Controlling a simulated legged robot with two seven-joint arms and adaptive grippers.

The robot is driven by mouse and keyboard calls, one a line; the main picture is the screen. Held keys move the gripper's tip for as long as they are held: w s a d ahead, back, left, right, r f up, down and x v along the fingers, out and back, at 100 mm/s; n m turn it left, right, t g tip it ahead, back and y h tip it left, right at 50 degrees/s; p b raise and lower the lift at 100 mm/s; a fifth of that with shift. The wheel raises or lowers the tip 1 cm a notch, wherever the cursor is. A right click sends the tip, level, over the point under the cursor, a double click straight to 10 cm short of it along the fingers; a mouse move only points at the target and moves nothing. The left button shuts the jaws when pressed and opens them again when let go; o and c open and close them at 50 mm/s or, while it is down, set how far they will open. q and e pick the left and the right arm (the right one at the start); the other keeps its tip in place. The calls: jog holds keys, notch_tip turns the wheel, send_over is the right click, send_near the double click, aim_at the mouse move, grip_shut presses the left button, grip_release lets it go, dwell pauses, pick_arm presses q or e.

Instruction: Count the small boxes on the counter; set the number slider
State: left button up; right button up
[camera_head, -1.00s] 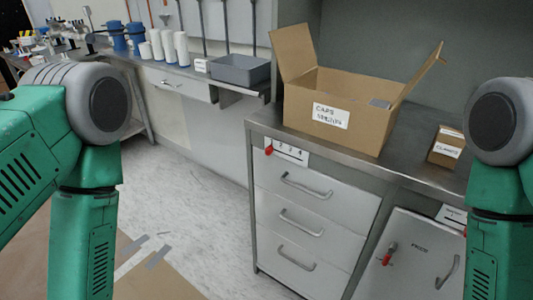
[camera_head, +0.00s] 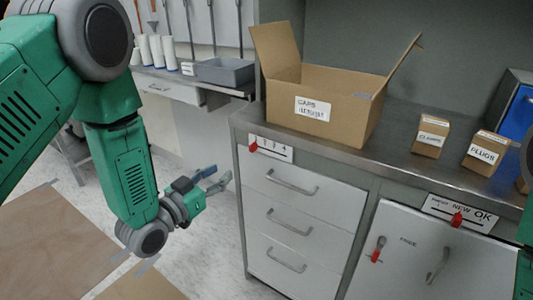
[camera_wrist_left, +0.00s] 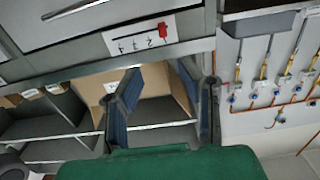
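The number slider (camera_head: 272,150) is a white strip marked 1 to 4 on the counter front above the drawers. Its red knob (camera_head: 253,147) sits at the left end, near 1. The slider also shows in the left wrist view (camera_wrist_left: 140,38). On the counter (camera_head: 395,160) stand a small CLAMPS box (camera_head: 431,137) and a small PLUGS box (camera_head: 486,154). Part of another brown box (camera_head: 522,185) shows at the right edge. My left gripper (camera_head: 222,178) is open and empty, left of and lower than the slider; its fingers are apart in the wrist view (camera_wrist_left: 163,95). My right gripper is hidden.
A large open CAPS box (camera_head: 325,112) stands left of the small boxes. Drawer handles (camera_head: 290,183) stick out below.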

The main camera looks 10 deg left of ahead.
pick_arm(q)
jog(key=b, duration=0.1)
send_near(250, 148)
jog(key=w, duration=0.2)
jog(key=x, duration=0.3)
jog(key=d+b+x, duration=0.1)
jog(key=x, duration=0.3)
jog(key=shift+s+d, duration=0.15)
jog(key=shift+w, duration=0.25)
jog(key=shift+w+a, duration=0.15)
jog(key=shift+a, duration=0.15)
pick_arm(e)
jog(key=shift+a+f, duration=0.2)
jog(key=shift+f, duration=0.4)
jog(key=shift+a+f, duration=0.15)
jog(key=shift+f, duration=0.4)
